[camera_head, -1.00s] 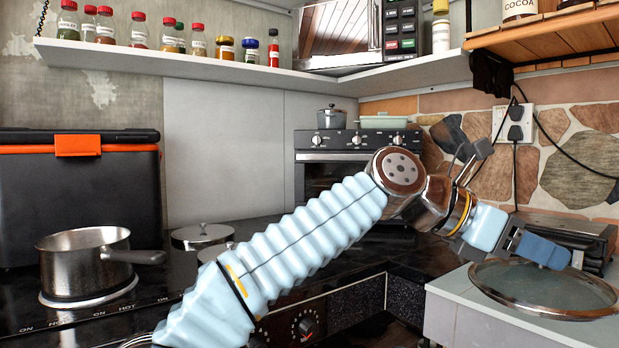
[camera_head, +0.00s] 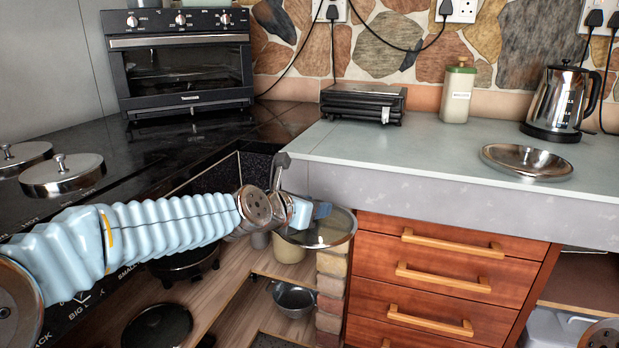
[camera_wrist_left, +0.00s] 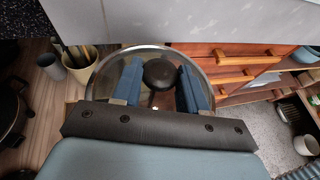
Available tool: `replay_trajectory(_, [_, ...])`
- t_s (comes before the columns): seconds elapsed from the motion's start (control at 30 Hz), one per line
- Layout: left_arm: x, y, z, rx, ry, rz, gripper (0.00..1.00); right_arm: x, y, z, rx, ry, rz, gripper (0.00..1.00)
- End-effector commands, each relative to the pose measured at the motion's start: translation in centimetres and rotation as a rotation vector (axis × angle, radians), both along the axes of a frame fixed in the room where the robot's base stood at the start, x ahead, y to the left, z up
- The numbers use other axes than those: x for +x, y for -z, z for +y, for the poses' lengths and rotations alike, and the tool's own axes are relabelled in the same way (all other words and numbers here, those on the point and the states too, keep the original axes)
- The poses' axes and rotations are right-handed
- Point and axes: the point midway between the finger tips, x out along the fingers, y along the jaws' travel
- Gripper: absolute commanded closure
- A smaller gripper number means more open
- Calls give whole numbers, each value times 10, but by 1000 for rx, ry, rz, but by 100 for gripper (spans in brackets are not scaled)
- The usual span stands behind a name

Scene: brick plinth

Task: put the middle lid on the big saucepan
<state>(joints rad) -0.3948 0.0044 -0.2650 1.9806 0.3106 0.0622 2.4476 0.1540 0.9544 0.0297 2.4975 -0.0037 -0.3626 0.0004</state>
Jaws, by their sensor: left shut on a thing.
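A round glass lid (camera_head: 338,232) with a steel rim hangs in the air in front of the counter's front edge. My left gripper (camera_head: 320,211) is shut on its dark knob. In the left wrist view the blue fingers (camera_wrist_left: 160,85) stand on either side of the knob, with the lid (camera_wrist_left: 205,62) beyond them. Two steel lids lie on the black hob at the left, a nearer one (camera_head: 75,180) and a farther one (camera_head: 20,158). My right gripper is not in view.
The grey counter (camera_head: 430,150) holds a black appliance (camera_head: 363,102), a cream canister (camera_head: 457,92) and a kettle (camera_head: 557,100). An oven (camera_head: 183,65) stands at the back left. Wooden drawers (camera_head: 450,265) are below the counter. A small pan (camera_head: 293,299) sits low beside them.

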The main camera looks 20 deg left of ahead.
Motion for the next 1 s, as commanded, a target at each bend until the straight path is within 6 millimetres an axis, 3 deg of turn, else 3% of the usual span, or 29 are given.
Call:
replay_trajectory(0.03, [3,14,2,1,-24,6,99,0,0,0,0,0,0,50])
replay_trajectory(0.17, [6,29,4,4,-53,3,99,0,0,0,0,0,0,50])
replay_trajectory(0.27, [9,53,2,3,-86,4,99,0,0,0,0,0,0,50])
replay_trajectory(0.73, [14,191,12,1,-287,8,99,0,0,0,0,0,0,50])
replay_trajectory(0.87, [16,201,13,-3,-306,1,99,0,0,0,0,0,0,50])
replay_trajectory(1.0, [16,199,14,-3,-311,0,99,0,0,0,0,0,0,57])
